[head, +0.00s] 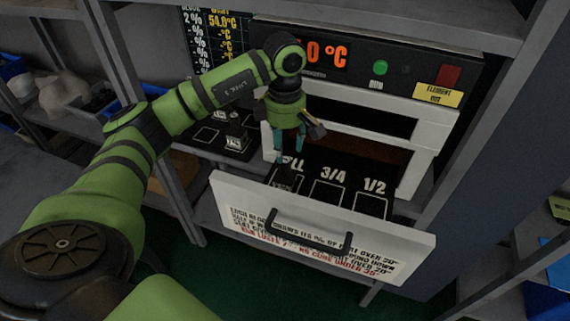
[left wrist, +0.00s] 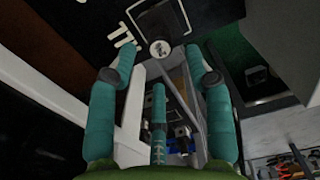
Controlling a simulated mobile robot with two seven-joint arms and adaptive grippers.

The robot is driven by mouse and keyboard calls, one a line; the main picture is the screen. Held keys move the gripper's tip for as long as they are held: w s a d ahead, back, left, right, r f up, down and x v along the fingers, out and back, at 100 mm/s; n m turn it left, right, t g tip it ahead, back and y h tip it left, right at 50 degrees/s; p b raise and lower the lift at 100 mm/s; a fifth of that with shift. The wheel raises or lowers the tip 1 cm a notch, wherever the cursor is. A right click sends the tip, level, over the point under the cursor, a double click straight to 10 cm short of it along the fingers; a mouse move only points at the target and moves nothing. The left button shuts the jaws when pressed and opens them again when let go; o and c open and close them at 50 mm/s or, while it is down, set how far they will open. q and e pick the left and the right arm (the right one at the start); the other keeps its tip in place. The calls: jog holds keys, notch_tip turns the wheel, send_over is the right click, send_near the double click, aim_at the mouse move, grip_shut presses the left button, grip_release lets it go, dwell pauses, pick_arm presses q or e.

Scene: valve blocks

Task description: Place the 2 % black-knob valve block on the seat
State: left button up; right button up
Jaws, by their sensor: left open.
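My left gripper (head: 288,152) is open and points down over the pulled-out drawer (head: 320,232), above its left square. A dark valve block (head: 285,180) appears to stand at that square, by the lettering that ends in "LL"; the gripper partly hides it. In the left wrist view, a round pale knob top (left wrist: 160,48) with a dark mark shows between the tips of the open gripper (left wrist: 160,62). The fingers look apart from it. I cannot read its percentage or be sure of the knob's colour. My right gripper is not in view.
The 3/4 square (head: 328,194) and 1/2 square (head: 371,206) look empty. A shelf mat (head: 205,134) with outlined squares holds a metallic block (head: 236,136). The white oven frame (head: 425,140) stands close behind the gripper. A drawer handle (head: 310,232) sticks out in front.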

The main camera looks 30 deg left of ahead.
pick_arm(q)
jog(key=shift+r+b, duration=0.35)
jog(key=shift+r, duration=1.65)
